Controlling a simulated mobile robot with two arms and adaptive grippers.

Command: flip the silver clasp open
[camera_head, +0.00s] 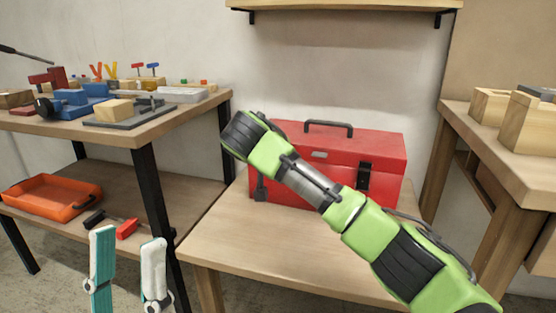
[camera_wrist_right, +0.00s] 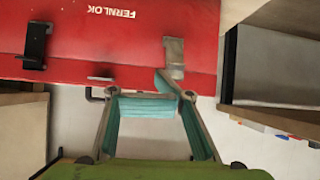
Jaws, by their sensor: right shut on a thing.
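The red toolbox (camera_head: 380,150) stands on the low wooden bench, its lid down. The silver clasp (camera_wrist_right: 174,55) is on its front in the right wrist view, where the box appears upside down. My right gripper (camera_wrist_right: 182,96) has its teal fingers drawn together at the lid end of this clasp and is shut on it; the exact contact is partly hidden. In the head view, my green right arm covers this gripper, with a grey part of the clasp (camera_head: 260,190) showing below. A black clasp (camera_head: 364,177) sits at the box's right. My left gripper (camera_head: 128,242) is open and empty at lower left.
A workbench (camera_head: 150,128) with blocks and tools stands left, an orange tray (camera_head: 45,197) on its lower shelf. Wooden boxes (camera_head: 530,122) sit on a table at right. A wall shelf (camera_head: 340,5) hangs above. The low bench (camera_head: 270,255) is bare in front.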

